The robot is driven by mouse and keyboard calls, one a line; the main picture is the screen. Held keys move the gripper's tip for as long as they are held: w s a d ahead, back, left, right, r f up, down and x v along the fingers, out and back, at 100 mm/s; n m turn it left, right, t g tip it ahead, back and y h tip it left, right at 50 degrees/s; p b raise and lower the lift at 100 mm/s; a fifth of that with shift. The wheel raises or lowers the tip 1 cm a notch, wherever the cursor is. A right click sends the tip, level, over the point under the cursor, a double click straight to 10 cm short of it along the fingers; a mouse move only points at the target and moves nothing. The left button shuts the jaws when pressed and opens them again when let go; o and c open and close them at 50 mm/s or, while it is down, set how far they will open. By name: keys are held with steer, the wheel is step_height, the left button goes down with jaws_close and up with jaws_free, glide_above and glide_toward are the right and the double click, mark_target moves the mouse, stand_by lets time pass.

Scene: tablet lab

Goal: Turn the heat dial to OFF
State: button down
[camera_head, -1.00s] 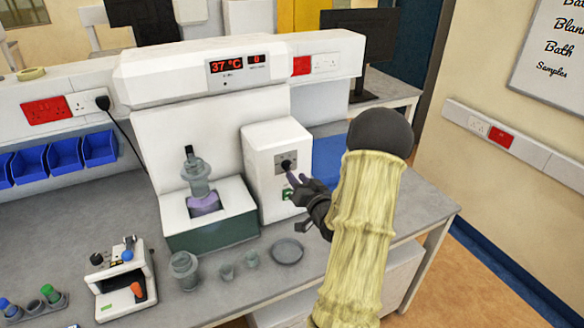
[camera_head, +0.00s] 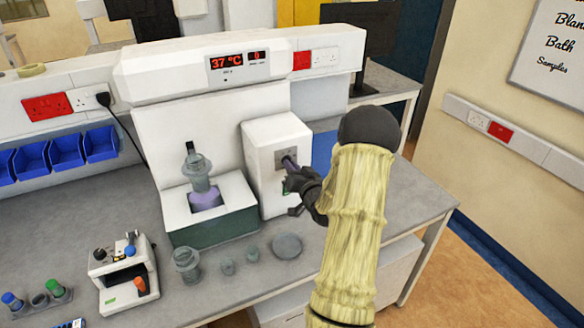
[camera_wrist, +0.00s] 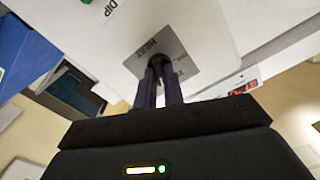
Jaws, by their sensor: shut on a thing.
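The heat dial (camera_wrist: 161,62) is a small dark knob on a grey plate (camera_wrist: 182,48) marked HEAT, on the front of the white control box (camera_head: 275,135). In the wrist view my gripper (camera_wrist: 160,72) has its two dark purple fingers closed around the dial. In the head view my gripper (camera_head: 288,163) reaches the same plate from the right and covers the dial. Which way the dial points is hidden by the fingers. The bath machine's display (camera_head: 238,64) reads 37 °C in red, with a 0 beside it.
A glass vessel with purple contents (camera_head: 204,190) stands in the bath left of the box. Small glassware and a grey dish (camera_head: 287,246) sit on the bench in front. A white device (camera_head: 122,275) and a tube rack (camera_head: 40,302) are at the left. A green DIP control (camera_wrist: 87,2) is near the dial.

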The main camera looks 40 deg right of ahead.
steer(key=shift+f+n+b, duration=0.15)
steer(key=shift+n+b, duration=0.25)
steer(key=shift+b, duration=0.5)
steer(key=n+b, duration=1.9)
steer(key=b, duration=0.8)
steer(key=shift+a+b, duration=0.15)
steer(key=shift+b, duration=0.2)
steer(key=c, duration=1.5)
jaws_free()
steer(key=shift+s, duration=0.1)
